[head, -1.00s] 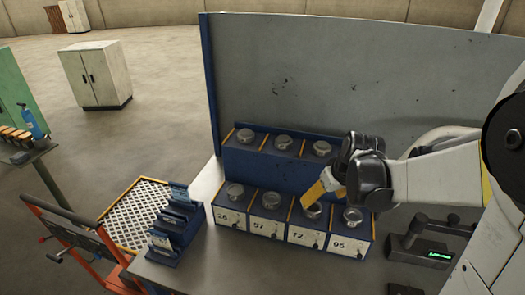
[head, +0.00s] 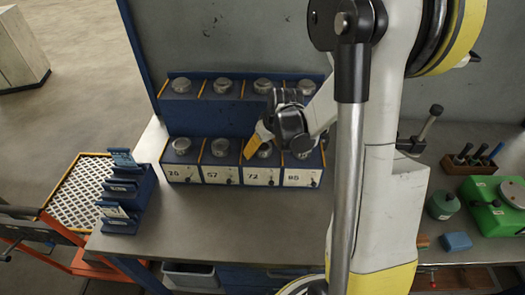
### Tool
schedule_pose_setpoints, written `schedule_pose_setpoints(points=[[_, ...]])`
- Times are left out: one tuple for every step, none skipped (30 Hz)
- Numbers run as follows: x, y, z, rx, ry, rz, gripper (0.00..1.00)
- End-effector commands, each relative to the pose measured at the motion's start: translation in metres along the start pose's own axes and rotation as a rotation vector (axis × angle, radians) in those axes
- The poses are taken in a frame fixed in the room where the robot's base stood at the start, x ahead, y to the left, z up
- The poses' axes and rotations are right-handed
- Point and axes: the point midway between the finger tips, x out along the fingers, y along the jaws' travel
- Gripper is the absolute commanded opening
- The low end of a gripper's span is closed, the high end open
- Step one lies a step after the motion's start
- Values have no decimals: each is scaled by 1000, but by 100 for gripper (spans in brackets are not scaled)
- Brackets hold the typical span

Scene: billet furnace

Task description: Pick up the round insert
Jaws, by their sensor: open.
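Several round metal inserts sit on top of the blue numbered holders, in two rows. The front row has inserts over the labels 57 (head: 221,147) and 72 (head: 265,151), with others at its left end (head: 181,146) and right end (head: 301,153). The pictures do not show which one the task means. My gripper (head: 252,147), with a yellow fingertip part, points down at the 72 holder, at the left side of its insert. It is open. Whether it touches that insert cannot be told. My gripper and wrist partly hide the 72 and right-end inserts.
The raised back row (head: 222,86) stands behind. A blue card rack (head: 128,200) and a white mesh tray (head: 78,190) are at left. A green box (head: 495,207), a green jar (head: 443,205) and a blue block (head: 456,241) are at right. The table front (head: 210,222) is clear.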

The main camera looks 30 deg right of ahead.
Motion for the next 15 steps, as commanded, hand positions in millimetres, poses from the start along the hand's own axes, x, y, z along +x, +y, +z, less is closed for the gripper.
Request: schedule_pose_setpoints(points=[[0,0,0,0,0,0,81],[0,0,0,0,0,0,81],[-1,0,0,0,0,0,81],[-1,0,0,0,0,0,81],[-1,0,0,0,0,0,79],[-1,0,0,0,0,0,66],[-1,0,0,0,0,0,57],[-1,0,0,0,0,0,48],[-1,0,0,0,0,0,36],[-1,0,0,0,0,0,27],[-1,0,0,0,0,0,17],[-1,0,0,0,0,0,12],[-1,0,0,1,0,0,12],[-1,0,0,1,1,0,12],[-1,0,0,1,1,0,12]])
